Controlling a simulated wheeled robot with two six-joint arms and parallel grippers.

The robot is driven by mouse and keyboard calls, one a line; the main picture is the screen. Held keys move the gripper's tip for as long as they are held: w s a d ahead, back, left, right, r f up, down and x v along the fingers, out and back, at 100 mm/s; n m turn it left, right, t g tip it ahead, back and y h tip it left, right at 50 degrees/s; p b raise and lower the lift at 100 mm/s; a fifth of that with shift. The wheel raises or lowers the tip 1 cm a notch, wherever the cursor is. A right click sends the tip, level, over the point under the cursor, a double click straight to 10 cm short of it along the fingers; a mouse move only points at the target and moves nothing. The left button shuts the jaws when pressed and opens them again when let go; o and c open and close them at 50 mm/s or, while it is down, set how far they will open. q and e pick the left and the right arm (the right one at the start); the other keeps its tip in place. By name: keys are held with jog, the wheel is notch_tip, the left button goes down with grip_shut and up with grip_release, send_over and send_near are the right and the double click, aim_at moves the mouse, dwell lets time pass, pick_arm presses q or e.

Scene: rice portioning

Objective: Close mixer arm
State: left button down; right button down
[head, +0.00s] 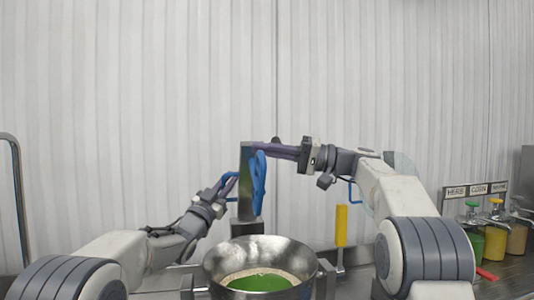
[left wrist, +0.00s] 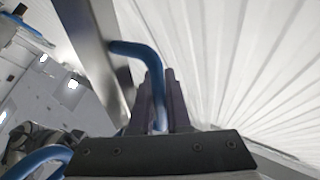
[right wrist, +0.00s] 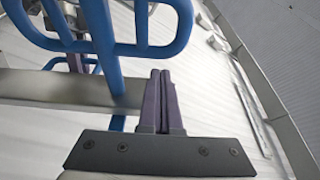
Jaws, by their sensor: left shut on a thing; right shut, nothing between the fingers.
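The mixer arm (head: 246,155) is a grey metal bar standing raised and upright behind the steel bowl (head: 215,265). A blue looped paddle (head: 258,180) hangs on its right side; it fills the top of the right wrist view (right wrist: 118,50). My left gripper (head: 232,182) is shut on a blue bent handle (left wrist: 135,48) on the side of the mixer arm. My right gripper (head: 262,147) is shut and empty at the upper end of the mixer arm, its fingers (right wrist: 163,75) close beside the metal bar (right wrist: 60,86). I cannot tell whether they touch it.
The bowl holds something green. A yellow-handled tool (head: 341,225) stands to its right. Labelled jars with pumps (head: 495,235) stand on the right counter, with a red item (head: 487,274) near them. A corrugated wall (head: 120,110) closes off the back.

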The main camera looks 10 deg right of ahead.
jog(key=shift+s+f, duration=0.35)
jog(key=shift+s, duration=0.3)
pick_arm(q)
jog(key=shift+a+r, duration=0.1)
jog(key=shift+r, duration=0.05)
pick_arm(e)
jog(key=shift+s+f+n, duration=0.4)
jog(key=shift+s+f, duration=0.15)
jog(key=shift+s, duration=0.15)
pick_arm(q)
jog(key=c, duration=1.2)
grip_release()
jog(key=shift+o, duration=0.2)
pick_arm(e)
jog(key=shift+w, duration=0.1)
